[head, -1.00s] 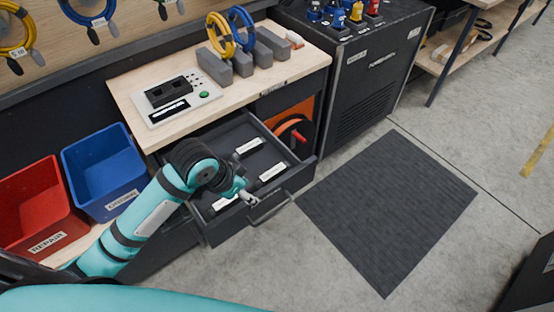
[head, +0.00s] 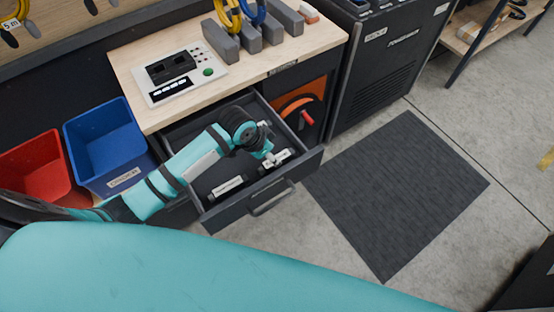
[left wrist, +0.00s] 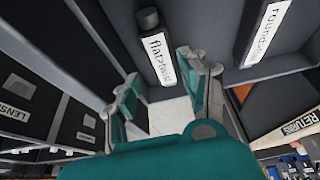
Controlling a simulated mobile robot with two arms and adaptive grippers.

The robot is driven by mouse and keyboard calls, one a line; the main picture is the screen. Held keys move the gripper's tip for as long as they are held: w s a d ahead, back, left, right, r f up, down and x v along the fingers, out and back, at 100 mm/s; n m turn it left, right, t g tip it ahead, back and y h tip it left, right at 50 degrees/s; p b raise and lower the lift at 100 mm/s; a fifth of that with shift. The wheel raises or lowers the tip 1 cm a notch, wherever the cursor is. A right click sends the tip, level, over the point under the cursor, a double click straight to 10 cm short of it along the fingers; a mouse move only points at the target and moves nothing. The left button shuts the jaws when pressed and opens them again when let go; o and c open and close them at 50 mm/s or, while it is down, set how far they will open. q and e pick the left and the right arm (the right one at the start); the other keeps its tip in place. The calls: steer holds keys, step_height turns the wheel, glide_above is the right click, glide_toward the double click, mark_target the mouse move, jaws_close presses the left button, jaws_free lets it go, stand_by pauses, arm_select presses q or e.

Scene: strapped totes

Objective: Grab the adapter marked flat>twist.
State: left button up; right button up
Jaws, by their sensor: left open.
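The flat>twist adapter (left wrist: 157,60) has a dark body with a white label. In the left wrist view it lies just ahead of the space between my fingertips. My left gripper (left wrist: 163,88) is open, one finger to each side, with nothing in it. A second adapter, marked round> something (left wrist: 265,32), lies to the right. In the head view my left gripper (head: 271,159) is inside the open drawer (head: 208,216), at a labelled adapter whose text is too small to read. Contact cannot be told. My right gripper is not in view.
Another labelled adapter (head: 228,187) lies at the drawer's front left. The blue bin (head: 105,150) and red bin (head: 35,170) stand left of the drawer. The workbench top (head: 130,72) is above it. A dark mat (head: 395,190) covers clear floor on the right.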

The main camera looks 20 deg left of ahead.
mark_target(286, 155)
arm_select(q)
steer(key=shift+f, duration=0.15)
steer(key=shift+w+d+f, duration=0.1)
steer(key=shift+w+f, duration=0.05)
steer(key=shift+f, duration=0.2)
steer(key=x, duration=0.3)
steer(key=shift+w+f+p, duration=0.2)
steer(key=shift+f+p, duration=0.1)
steer(key=shift+p, duration=0.05)
steer(key=shift+w+f, duration=0.1)
steer(key=shift+f, duration=0.35)
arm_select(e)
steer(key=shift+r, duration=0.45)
arm_select(q)
jaws_close()
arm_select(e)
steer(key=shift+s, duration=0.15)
